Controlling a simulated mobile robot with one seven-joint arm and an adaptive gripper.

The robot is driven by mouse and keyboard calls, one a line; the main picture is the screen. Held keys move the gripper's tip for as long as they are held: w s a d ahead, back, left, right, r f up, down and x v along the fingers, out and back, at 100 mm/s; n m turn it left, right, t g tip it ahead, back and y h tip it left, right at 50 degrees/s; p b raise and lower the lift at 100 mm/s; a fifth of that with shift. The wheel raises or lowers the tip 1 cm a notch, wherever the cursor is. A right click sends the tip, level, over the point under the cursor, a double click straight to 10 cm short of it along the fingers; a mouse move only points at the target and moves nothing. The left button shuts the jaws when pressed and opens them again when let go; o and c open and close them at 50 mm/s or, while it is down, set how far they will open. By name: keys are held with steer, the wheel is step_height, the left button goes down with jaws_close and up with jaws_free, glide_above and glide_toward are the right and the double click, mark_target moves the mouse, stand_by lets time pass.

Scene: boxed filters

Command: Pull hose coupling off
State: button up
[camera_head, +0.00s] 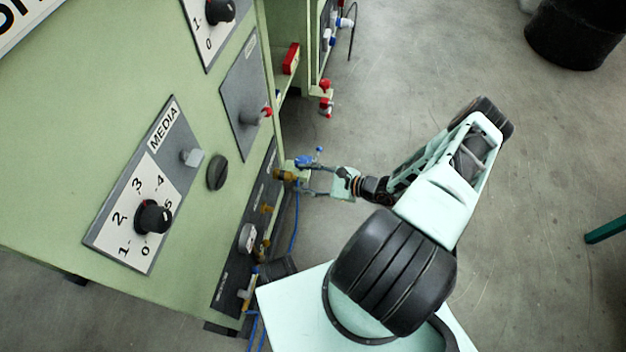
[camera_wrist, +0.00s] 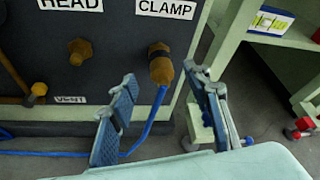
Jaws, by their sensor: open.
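The hose coupling (camera_wrist: 161,68) is a brass fitting on the dark panel under the CLAMP label. A blue hose (camera_wrist: 155,112) hangs from it and curves down to the left. In the head view the brass coupling (camera_head: 285,175) sticks out from the panel's far end. My gripper (camera_wrist: 160,77) is open, with one blue-padded finger on each side of the coupling in the picture. In the head view my gripper (camera_head: 300,177) is right at the coupling. I cannot tell whether either finger touches it.
A bare brass port (camera_wrist: 80,50) sits under the HEAD label, left of the coupling. A brass valve (camera_wrist: 38,90) is by the VENT label. A green shelf unit (camera_wrist: 235,40) stands close on the right. Open floor (camera_head: 480,270) lies right of my arm.

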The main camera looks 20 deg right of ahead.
mark_target(291, 176)
steer(key=b+x, duration=0.1)
steer(key=x, duration=0.6)
steer(key=shift+r, duration=0.1)
steer(key=shift+c, duration=0.4)
jaws_close()
steer(key=shift+s+d, duration=0.1)
steer(key=shift+s+d+b, duration=0.15)
steer(key=shift+s+d, duration=0.35)
steer(key=shift+d, duration=0.25)
steer(key=shift+s+d+b, duration=0.15)
steer(key=shift+s+d, duration=0.35)
steer(key=shift+d, duration=0.3)
steer(key=shift+s+d+b, duration=0.15)
steer(key=shift+s+d, duration=0.35)
steer(key=shift+d, duration=0.25)
steer(key=s+d+b, duration=0.2)
steer(key=s+d, duration=0.3)
steer(key=d, duration=0.2)
steer(key=shift+d, duration=0.2)
